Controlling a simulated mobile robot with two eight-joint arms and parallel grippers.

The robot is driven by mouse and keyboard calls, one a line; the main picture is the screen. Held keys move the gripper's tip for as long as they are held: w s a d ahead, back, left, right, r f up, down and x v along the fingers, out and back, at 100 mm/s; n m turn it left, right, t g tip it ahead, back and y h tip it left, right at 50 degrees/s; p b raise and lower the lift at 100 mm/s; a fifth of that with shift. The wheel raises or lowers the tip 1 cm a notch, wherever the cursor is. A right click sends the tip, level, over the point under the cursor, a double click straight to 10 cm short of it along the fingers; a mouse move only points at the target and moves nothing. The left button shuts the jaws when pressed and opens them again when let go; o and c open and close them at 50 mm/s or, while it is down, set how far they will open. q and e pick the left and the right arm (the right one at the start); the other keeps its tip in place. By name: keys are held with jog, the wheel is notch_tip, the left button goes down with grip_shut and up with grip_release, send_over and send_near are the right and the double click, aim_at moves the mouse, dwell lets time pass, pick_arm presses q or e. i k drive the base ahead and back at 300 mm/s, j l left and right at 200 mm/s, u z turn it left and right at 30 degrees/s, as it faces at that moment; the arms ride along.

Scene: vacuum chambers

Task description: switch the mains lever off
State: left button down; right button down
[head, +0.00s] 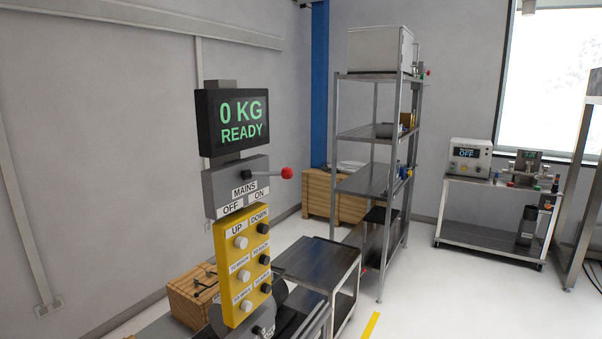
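The mains lever (268,173) is on a grey box (222,188) marked MAINS, on a post left of the middle in the head view. Its dark arm points right, towards the ON label (258,195), and ends in a red knob (287,173). The OFF label (230,209) is at the lower left of the box. A black display (233,122) above reads "0 KG READY" in green. Neither of my grippers shows in this view.
A yellow panel (234,277) with black and white buttons hangs just below the mains box. A dark-topped cart (318,262) and a metal shelf rack (372,185) stand behind, to the right. A trolley (478,236) with instruments is farther right. Open floor (440,305) lies at the lower right.

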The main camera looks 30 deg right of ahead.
aim_at(287, 173)
jog(key=z, duration=0.85)
